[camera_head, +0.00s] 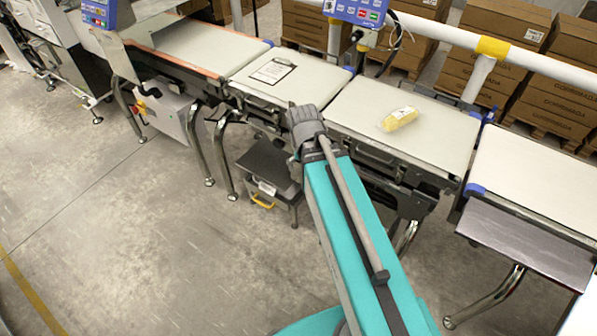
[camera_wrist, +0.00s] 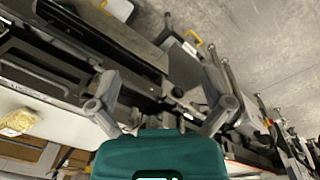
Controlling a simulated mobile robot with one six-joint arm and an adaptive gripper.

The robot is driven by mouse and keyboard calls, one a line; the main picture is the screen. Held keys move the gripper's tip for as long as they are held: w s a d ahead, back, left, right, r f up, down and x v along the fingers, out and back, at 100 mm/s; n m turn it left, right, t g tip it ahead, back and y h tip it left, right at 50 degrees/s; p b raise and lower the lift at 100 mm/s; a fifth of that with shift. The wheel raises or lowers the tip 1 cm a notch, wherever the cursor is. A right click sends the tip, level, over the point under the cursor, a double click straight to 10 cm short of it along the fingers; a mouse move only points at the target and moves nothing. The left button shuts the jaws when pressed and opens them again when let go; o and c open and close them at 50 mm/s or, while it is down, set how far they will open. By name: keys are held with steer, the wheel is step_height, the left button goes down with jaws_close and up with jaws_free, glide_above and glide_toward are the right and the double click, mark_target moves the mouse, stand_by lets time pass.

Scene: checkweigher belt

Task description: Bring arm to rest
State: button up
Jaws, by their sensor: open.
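My gripper (camera_head: 305,125) is at the end of my teal arm in the head view, in front of the belt line near the joint between two belt sections. It also shows in the wrist view (camera_wrist: 160,103), with its two grey fingers spread wide apart. Nothing is between the fingers. The head view shows the gripper mostly from behind, so its fingertips are hard to make out there.
A yellowish packet (camera_head: 399,119) lies on the pale belt right of my gripper; it shows in the wrist view (camera_wrist: 20,121). A grey bin (camera_head: 268,168) stands below. Cartons (camera_head: 505,20) are stacked behind the white rail. Floor is clear at left.

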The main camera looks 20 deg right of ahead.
steer(key=s+a, duration=0.1)
steer(key=a+n, duration=0.1)
steer(key=shift+s+a+y, duration=0.3)
steer(key=shift+s, duration=0.1)
steer(key=shift+c, duration=0.3)
stand_by(3.6)
